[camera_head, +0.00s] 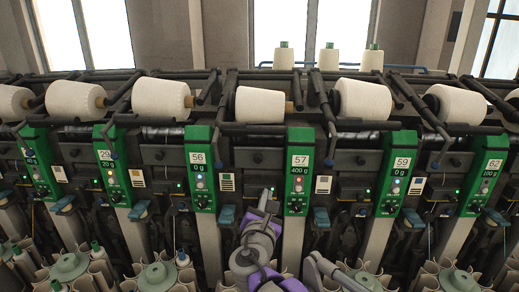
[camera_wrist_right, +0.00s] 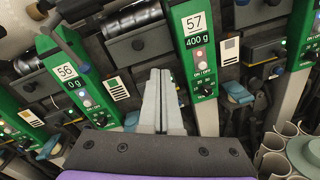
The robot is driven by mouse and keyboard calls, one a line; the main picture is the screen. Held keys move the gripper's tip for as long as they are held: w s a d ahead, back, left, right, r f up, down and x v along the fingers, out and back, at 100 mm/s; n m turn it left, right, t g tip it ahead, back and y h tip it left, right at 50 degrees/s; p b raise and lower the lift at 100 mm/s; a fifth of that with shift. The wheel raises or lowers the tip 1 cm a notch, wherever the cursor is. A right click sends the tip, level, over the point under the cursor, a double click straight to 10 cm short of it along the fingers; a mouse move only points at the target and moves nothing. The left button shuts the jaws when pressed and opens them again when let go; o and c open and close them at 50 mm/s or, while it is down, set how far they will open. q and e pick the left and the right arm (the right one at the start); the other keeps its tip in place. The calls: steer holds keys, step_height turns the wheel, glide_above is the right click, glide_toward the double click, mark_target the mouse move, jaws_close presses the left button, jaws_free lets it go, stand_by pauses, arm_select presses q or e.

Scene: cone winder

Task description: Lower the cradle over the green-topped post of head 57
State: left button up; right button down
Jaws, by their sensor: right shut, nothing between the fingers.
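The green-topped post (camera_head: 298,184) of head 57 carries a "57" label and a "400 g" display. It also shows in the wrist view (camera_wrist_right: 202,68). A white cone (camera_head: 260,104) lies behind it, up and left. A dark cradle arm (camera_head: 325,100) slants down above and right of the post; I cannot tell whether it is fully lowered. My right gripper (camera_head: 266,196) is left of the post and below the cone. In the wrist view its grey fingers (camera_wrist_right: 163,98) are together and empty, apart from the post. My left gripper is not in view.
The post of head 56 (camera_head: 200,180) stands to the left and the post of head 59 (camera_head: 397,175) to the right. Blue levers (camera_head: 321,217) stick out between posts. Below are bobbin holders (camera_wrist_right: 275,150) with pale tubes. White cones (camera_head: 328,58) stand on top behind.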

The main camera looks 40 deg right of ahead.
steer(key=w+d+r+n, duration=0.1)
steer(key=w+d+n, duration=0.1)
steer(key=w, duration=0.1)
steer(key=w+d+r+n+t, duration=0.1)
steer(key=w+r, duration=0.1)
steer(key=w, duration=0.2)
steer(key=w+d+r+n+t, duration=0.1)
steer(key=w+d+r+n, duration=0.1)
steer(key=w, duration=0.1)
steer(key=shift+w+d+r+n+p, duration=0.1)
steer(key=shift+w+d+n+p, duration=0.05)
steer(key=shift+d+n+p, duration=0.15)
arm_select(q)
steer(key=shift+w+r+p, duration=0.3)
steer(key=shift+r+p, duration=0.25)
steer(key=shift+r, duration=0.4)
arm_select(e)
steer(key=r, duration=0.4)
steer(key=shift+w+d, duration=0.35)
steer(key=shift+w, duration=0.05)
